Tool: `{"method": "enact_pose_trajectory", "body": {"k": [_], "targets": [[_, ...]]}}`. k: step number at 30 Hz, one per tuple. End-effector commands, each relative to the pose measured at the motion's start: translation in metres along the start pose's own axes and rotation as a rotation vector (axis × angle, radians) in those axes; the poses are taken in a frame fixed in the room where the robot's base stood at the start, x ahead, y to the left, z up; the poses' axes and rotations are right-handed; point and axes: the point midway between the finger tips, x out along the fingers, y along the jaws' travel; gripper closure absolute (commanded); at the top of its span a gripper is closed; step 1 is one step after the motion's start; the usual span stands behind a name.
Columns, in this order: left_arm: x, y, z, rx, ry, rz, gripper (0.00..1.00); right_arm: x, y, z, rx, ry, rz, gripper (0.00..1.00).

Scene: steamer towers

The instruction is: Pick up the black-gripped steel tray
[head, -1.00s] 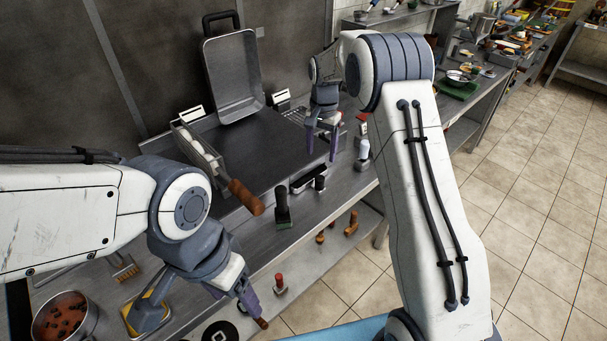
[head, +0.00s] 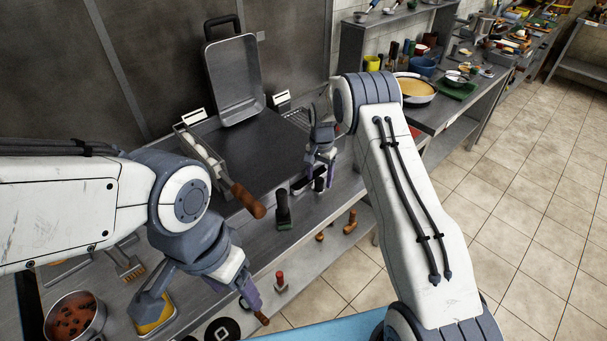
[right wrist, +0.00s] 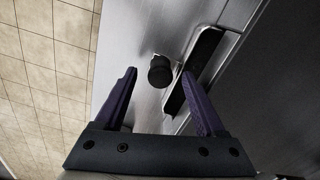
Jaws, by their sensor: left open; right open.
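A steel tray (head: 235,85) with a black handle at its top stands upright against the back wall, behind the dark griddle plate. Lower down, a black knob (right wrist: 160,72) on a steel surface shows in the right wrist view, beside a dark metal-rimmed slot (right wrist: 193,68). I cannot tell whether these belong to a second tray. My right gripper (head: 320,175) is open at the griddle's front edge, its fingers on either side of the knob in the wrist view; contact is unclear. My left gripper (head: 252,302) is open at the counter's front, away from the tray.
A wooden-handled basket (head: 205,150) lies at the griddle's left. A dark-green-handled tool (head: 283,210) stands at the front edge. A pot (head: 75,318) and a yellow container (head: 152,315) are at lower left. A pan (head: 415,88) sits on the right counter. Tiled floor is free on the right.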

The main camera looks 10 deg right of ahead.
Motion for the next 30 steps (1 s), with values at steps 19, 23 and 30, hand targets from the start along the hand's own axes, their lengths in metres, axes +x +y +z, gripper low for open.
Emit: {"method": "enact_pose_trajectory", "body": {"k": [19,23,30], "targets": [[0.0001,0.0000,0.0001,0.000,0.000,0.000,0.28,0.0014,-0.0004,-0.0002,-0.001,0.001,-0.001,1.00],[0.0000,0.0000,0.0001,0.000,0.000,0.000,0.28,0.0013,-0.0004,-0.0002,0.000,0.001,-0.001,1.00],[0.0000,0.0000,0.0001,0.000,0.000,0.000,0.28,0.0012,-0.0005,-0.0002,-0.001,0.001,-0.001,1.00]]}}
